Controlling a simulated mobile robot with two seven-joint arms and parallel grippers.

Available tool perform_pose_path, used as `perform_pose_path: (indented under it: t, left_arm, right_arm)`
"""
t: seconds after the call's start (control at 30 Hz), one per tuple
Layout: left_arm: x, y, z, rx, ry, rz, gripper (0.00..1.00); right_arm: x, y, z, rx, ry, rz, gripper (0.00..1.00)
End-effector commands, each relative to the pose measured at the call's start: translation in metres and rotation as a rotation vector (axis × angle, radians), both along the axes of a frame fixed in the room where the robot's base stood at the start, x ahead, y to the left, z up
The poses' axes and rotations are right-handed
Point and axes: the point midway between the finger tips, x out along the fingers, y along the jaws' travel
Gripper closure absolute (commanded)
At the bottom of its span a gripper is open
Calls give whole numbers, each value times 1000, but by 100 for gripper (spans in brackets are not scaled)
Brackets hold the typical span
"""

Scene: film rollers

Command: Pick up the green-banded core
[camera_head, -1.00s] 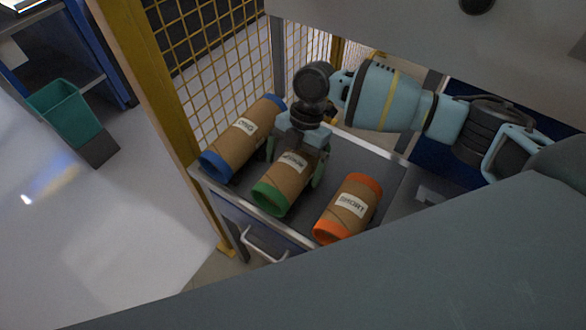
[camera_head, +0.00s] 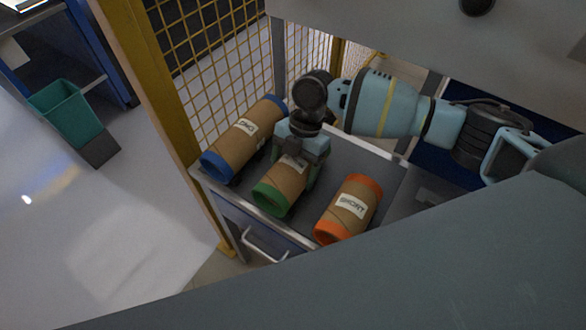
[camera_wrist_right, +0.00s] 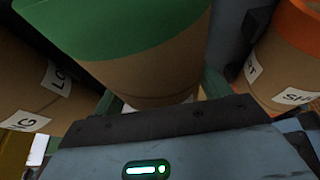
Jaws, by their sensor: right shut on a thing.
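The green-banded core (camera_head: 278,190) is a brown cardboard tube with a green end, lying between two other cores on the grey cart top. My right gripper (camera_head: 296,172) is above it with its fingers closed on the tube's sides, covering part of its label. In the right wrist view the green-banded core (camera_wrist_right: 145,65) fills the middle, between the green fingers of my right gripper (camera_wrist_right: 160,100). I cannot tell whether the core is clear of the surface. My left gripper is not in view.
A blue-banded core (camera_head: 238,142) lies to the left and an orange-banded core (camera_head: 350,207) to the right, both close by. The grey cart top (camera_head: 345,152) stands beside a yellow mesh fence (camera_head: 205,65). A green bin (camera_head: 68,112) is at far left.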

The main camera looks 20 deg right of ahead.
Motion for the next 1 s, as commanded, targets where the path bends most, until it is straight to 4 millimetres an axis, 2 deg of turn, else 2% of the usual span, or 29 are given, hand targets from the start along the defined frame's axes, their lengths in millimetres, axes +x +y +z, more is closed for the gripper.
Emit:
perform_pose_path:
  t: [0.17, 0.63, 0.8, 1.0]
  left_arm:
    - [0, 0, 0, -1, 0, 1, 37]
    - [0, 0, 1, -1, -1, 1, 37]
    - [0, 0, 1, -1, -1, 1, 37]
    - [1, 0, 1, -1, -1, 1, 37]
  right_arm:
    - [1, 0, 8, 1, -1, -1, 56]
    - [1, 0, 87, 2, -2, 0, 56]
    - [1, 0, 99, 2, -2, 1, 56]
    - [0, 0, 101, 1, -1, 1, 56]
